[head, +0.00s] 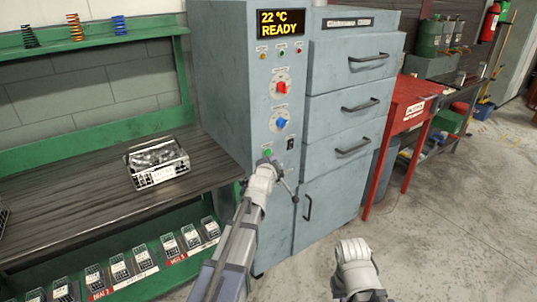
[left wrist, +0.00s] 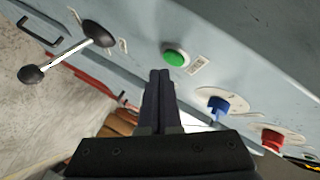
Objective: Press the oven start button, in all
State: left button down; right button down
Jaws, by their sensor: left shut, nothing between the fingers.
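The oven is a tall grey-blue cabinet (head: 225,90) with a lit display (head: 280,23) reading "22 °C READY". The green start button (left wrist: 175,57) shows clearly on its panel in the left wrist view. In the head view its place is close to my left gripper (head: 268,163), which partly covers that area. The left gripper's fingers also show in the left wrist view (left wrist: 160,74). They are shut and empty, with the tips just short of the button in the picture; I cannot tell whether they touch the panel. My right gripper's fingers do not show.
A red knob (head: 281,87) and a blue knob (head: 281,123) sit above the gripper. A lever with black balls (left wrist: 65,54) lies beside the button. A workbench with a wire basket (head: 157,172) stands left.

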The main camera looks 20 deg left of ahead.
pick_arm(q)
jog(key=shift+w+a, duration=0.15)
jog(key=shift+w+a, duration=0.15)
jog(key=shift+a, duration=0.05)
jog(key=shift+w+a, duration=0.2)
jog(key=shift+a, duration=0.15)
dwell(0.7)
jog(key=shift+s+d, duration=0.1)
jog(key=shift+d, duration=0.05)
jog(key=shift+s+d, duration=0.4)
jog(key=shift+d, duration=0.1)
dwell(0.4)
jog(key=shift+s+d, duration=0.8)
jog(key=shift+d, duration=0.2)
jog(key=shift+s+d, duration=0.75)
jog(key=shift+d, duration=0.25)
